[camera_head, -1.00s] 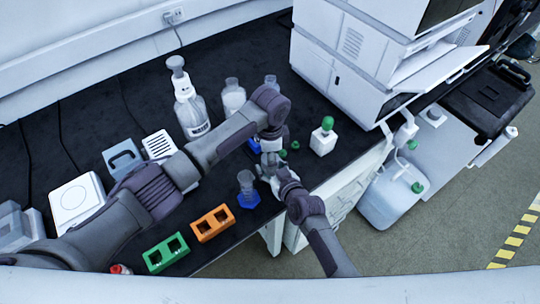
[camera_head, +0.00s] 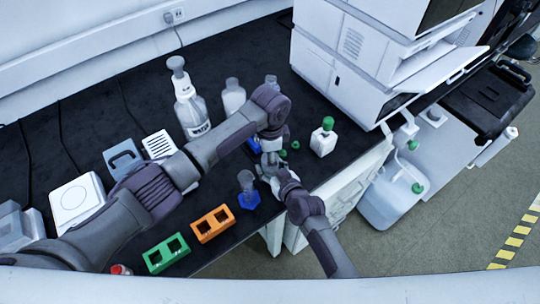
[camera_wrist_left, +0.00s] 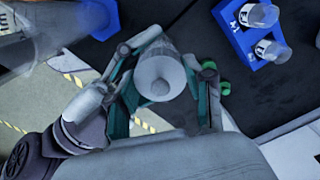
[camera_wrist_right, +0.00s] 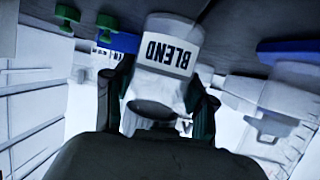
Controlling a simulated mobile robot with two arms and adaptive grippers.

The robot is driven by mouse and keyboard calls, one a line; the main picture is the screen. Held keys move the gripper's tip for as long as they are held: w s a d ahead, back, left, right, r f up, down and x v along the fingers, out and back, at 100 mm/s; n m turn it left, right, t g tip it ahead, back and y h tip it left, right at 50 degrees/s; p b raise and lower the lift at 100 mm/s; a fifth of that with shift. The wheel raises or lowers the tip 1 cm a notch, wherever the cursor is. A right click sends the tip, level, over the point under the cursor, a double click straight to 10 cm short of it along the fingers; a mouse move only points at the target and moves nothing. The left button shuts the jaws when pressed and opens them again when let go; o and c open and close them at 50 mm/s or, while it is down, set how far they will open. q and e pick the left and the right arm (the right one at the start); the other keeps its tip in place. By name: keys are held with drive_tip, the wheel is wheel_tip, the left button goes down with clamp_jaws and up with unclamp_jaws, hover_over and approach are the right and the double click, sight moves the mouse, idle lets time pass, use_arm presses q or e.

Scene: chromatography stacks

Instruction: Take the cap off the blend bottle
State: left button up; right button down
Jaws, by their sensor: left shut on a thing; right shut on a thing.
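The blend bottle (camera_wrist_right: 165,60) shows in the right wrist view, its white BLEND label upside down in that picture. My right gripper (camera_wrist_right: 160,105) is shut on the bottle, with a finger on either side of it. In the left wrist view a pale grey cap (camera_wrist_left: 160,76) with a round end sits between the teal fingers of my left gripper (camera_wrist_left: 166,98), which is shut on it. In the head view my left gripper (camera_head: 270,150) and right gripper (camera_head: 272,176) meet near the bench's front edge. There they hide most of the bottle, and I cannot tell whether cap and bottle touch.
A blue stand (camera_head: 248,201) with a clear vessel, an orange rack (camera_head: 212,222) and a green rack (camera_head: 167,252) stand left of the grippers. A green-capped bottle (camera_head: 323,142) is to the right. Taller bottles (camera_head: 191,112) stand behind, and a white instrument (camera_head: 345,85) fills the back right.

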use_arm(q)
drive_tip(key=shift+r, duration=0.15)
drive_tip(key=shift+r, duration=0.95)
drive_tip(key=shift+r, duration=2)
use_arm(e)
drive_tip(key=shift+c, duration=1.4)
unclamp_jaws()
